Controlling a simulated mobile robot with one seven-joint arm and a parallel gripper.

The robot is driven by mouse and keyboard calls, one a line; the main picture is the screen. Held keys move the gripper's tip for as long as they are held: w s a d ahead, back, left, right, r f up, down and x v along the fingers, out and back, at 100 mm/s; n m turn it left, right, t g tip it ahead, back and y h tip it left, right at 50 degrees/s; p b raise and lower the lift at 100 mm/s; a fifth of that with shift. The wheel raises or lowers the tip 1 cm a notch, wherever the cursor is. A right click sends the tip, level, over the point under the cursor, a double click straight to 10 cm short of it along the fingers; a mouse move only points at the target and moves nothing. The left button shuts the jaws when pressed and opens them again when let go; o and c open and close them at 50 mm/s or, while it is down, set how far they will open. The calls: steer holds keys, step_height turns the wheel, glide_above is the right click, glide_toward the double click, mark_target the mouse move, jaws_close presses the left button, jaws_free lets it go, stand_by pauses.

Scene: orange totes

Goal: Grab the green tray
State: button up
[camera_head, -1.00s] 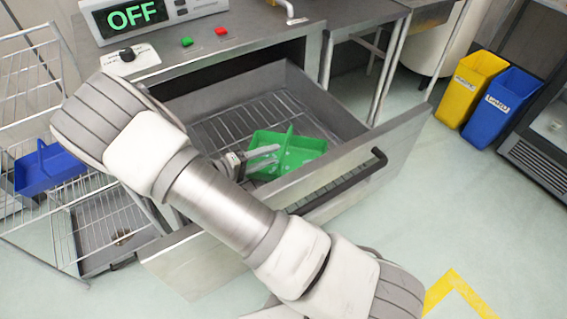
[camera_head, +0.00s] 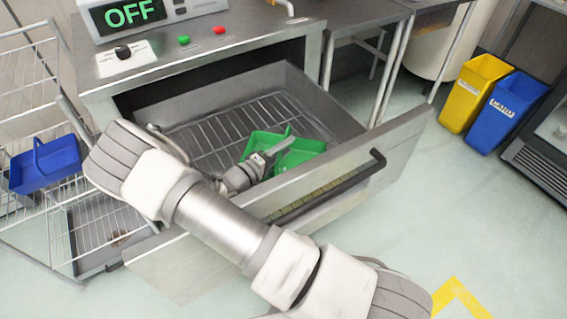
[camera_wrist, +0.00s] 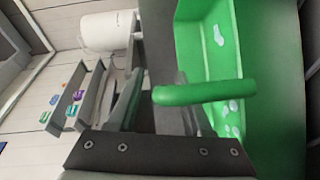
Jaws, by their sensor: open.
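The green tray (camera_head: 300,150) with an upright handle sits on the wire rack in the open drawer. My gripper (camera_head: 275,152) is at the tray's left side, low over it, with its jaws apart. In the wrist view, the tray (camera_wrist: 212,45) fills the right part, with a few pale spots inside it. Its bar-like handle (camera_wrist: 205,92) crosses close to my gripper (camera_wrist: 155,85), one end showing between the two fingers. I cannot tell whether a finger touches it. My arm hides part of the drawer.
The drawer (camera_head: 375,150) is pulled out, with a dark handle on its front. A blue tray (camera_head: 45,168) rests on a wire shelf at left. Yellow (camera_head: 472,95) and blue (camera_head: 505,112) bins stand at right. The machine's display (camera_head: 132,14) reads OFF.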

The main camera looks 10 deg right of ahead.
steer(key=shift+x, duration=0.9)
jaws_close()
stand_by(0.7)
